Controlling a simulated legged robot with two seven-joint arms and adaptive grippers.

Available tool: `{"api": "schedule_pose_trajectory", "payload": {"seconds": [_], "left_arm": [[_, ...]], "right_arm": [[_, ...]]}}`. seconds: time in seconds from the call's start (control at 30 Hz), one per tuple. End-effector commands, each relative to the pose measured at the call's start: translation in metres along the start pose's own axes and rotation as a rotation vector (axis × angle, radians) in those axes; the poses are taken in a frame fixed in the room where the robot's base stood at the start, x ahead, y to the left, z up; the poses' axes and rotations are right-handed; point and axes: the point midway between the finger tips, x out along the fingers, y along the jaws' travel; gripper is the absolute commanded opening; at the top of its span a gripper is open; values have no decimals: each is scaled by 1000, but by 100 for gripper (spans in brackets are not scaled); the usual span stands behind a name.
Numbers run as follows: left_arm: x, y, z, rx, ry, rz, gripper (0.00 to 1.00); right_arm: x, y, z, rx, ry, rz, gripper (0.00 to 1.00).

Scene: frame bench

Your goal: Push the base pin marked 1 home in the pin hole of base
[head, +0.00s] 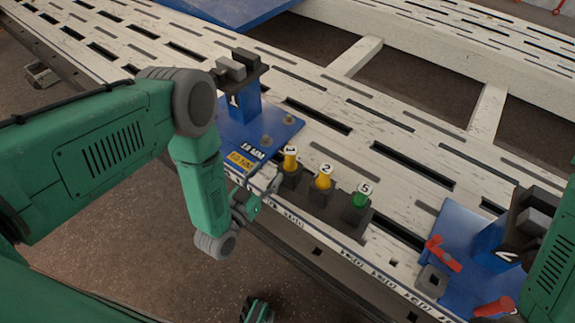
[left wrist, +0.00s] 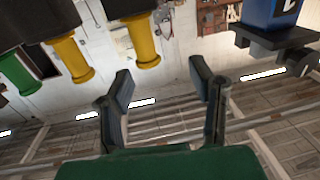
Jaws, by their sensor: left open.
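The base pin marked 1 (head: 290,158) is yellow and stands upright in the left slot of a dark rack. It also shows in the left wrist view (left wrist: 141,42), where the scene looks upside down. The base (head: 285,125) on the left is a blue plate with an upright blue block and a dark clamp on top; I cannot make out its pin hole. My left gripper (head: 266,181) is open and empty, beside the rack near the pin. Its spread fingers show in the left wrist view (left wrist: 163,92) with nothing between them.
The dark rack (head: 317,199) also holds a yellow pin marked 2 (head: 323,178) and a green pin marked 5 (head: 360,199). A second blue fixture (head: 453,222) with red clamps stands at right. The white slotted bench (head: 398,165) is mostly clear between them.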

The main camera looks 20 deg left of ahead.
Motion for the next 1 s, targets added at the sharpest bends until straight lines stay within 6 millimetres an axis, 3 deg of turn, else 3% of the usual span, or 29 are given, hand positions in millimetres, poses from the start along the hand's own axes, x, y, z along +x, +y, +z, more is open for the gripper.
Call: {"api": "schedule_pose_trajectory", "payload": {"seconds": [0.1,0.37,0.63,0.97,1.0], "left_arm": [[22,5,-1,6,1,1,49],[42,6,-1,4,0,2,49],[79,8,1,-1,0,1,49],[89,13,-2,6,-4,2,49],[89,13,-2,6,-4,2,39]], "right_arm": [[7,0,0,1,0,1,36],[12,1,1,3,0,1,36],[27,0,2,2,0,1,36],[28,0,1,2,0,1,36],[28,1,1,2,0,1,36]]}}
